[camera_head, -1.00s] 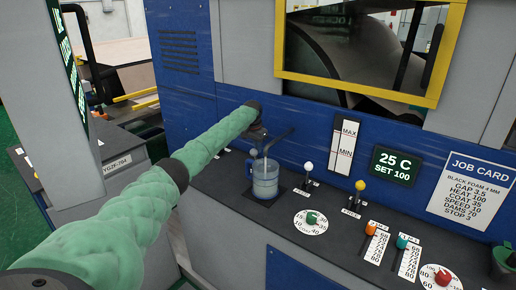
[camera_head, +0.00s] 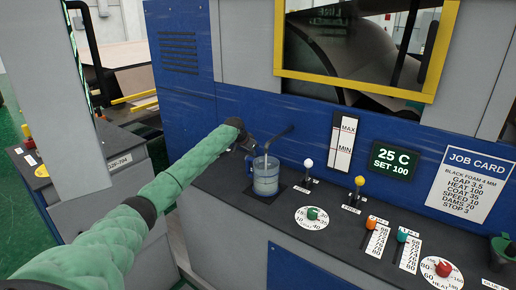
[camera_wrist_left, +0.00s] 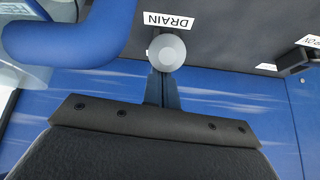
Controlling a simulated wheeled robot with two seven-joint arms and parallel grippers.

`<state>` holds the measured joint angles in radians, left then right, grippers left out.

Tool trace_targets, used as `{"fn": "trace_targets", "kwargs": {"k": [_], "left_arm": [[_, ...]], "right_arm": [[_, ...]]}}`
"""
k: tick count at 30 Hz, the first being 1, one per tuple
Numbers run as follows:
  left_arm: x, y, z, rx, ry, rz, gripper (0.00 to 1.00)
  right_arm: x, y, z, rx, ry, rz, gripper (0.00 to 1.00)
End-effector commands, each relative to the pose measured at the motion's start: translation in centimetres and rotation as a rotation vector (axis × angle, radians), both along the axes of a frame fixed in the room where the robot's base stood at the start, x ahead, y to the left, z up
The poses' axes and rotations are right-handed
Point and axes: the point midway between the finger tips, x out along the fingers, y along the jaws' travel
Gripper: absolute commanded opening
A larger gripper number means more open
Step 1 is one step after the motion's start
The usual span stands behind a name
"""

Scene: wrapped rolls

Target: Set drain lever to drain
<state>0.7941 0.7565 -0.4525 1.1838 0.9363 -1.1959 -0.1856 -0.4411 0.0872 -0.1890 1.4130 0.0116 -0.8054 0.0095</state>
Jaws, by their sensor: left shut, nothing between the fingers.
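The drain lever shows in the left wrist view as a round grey knob (camera_wrist_left: 167,53) beside a white DRAIN label (camera_wrist_left: 169,20). My left gripper (camera_wrist_left: 163,88) is shut and empty, its fingertips right at the knob and partly covered by it. I cannot tell whether they touch. In the head view my left gripper (camera_head: 249,144) is just left of the jug, small and dark below the wrist. The lever cannot be made out there, behind my wrist and gripper. My right gripper is not in view.
A translucent jug (camera_head: 266,180) with a blue handle (camera_wrist_left: 75,40) stands close beside the lever under a dark spout (camera_head: 280,138). White-knobbed (camera_head: 308,163) and yellow-knobbed (camera_head: 360,181) levers stand farther right. The blue machine wall (camera_head: 230,105) rises behind the panel.

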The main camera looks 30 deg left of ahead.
Motion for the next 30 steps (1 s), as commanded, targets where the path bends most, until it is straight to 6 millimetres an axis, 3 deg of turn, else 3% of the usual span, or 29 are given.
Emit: {"fn": "trace_targets", "kwargs": {"k": [11, 30], "left_arm": [[-0.38, -0.01, -0.19, -0.004, -0.046, 0.000, 0.00], [-0.01, -0.35, 0.42, -0.004, -0.045, 0.002, 0.00]], "right_arm": [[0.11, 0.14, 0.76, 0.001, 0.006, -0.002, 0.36], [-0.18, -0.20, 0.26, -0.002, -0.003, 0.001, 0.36]]}}
